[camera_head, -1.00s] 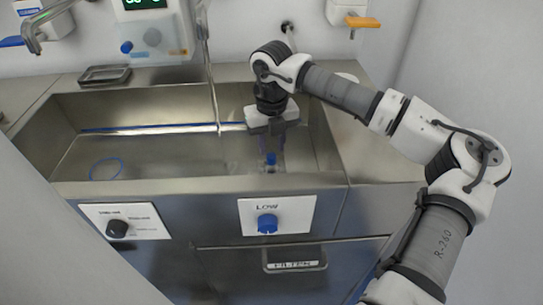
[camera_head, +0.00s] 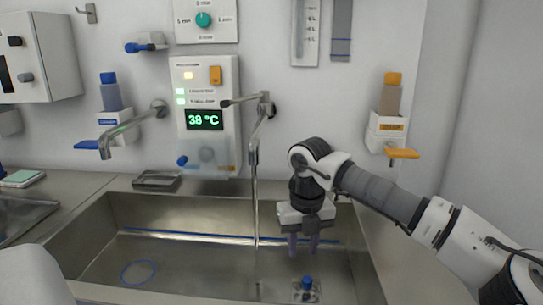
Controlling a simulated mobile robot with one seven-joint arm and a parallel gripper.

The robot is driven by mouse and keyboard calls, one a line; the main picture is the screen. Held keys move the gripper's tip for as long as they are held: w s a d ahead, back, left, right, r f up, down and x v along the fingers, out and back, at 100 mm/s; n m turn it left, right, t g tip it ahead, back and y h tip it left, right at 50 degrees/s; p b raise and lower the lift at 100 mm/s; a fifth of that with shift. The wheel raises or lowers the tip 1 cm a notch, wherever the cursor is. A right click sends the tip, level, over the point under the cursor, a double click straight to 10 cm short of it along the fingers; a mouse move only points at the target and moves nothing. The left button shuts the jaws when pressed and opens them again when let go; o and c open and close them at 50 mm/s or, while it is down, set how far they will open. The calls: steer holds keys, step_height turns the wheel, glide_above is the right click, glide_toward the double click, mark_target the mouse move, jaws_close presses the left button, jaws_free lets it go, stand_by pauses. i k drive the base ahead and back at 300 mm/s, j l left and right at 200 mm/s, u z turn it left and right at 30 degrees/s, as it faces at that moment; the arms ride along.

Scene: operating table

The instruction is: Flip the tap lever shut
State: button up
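The wall tap (camera_head: 265,108) is at the centre of the view, above the sink. Its thin lever (camera_head: 240,101) sticks out to the left and ends in a dark knob. The spout (camera_head: 255,148) hangs down, and a thin pale column below it, seemingly running water (camera_head: 256,205), reaches into the sink. My gripper (camera_head: 304,245) points down over the right part of the sink, lower than the lever and to its right, apart from the tap. Its two fingers are spread with nothing between them.
A small blue-capped item (camera_head: 307,285) stands in the steel sink (camera_head: 190,262) below my gripper. A control panel (camera_head: 205,155) reading 38 °C is left of the tap. Another spout (camera_head: 120,130) is further left. An orange-topped dispenser (camera_head: 390,115) hangs at right.

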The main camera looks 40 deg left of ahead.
mark_target(264, 95)
steer(key=k+u, duration=0.1)
steer(key=u, duration=0.6)
steer(key=i+u, duration=0.1)
steer(key=u, duration=0.45)
steer(key=l, duration=0.35)
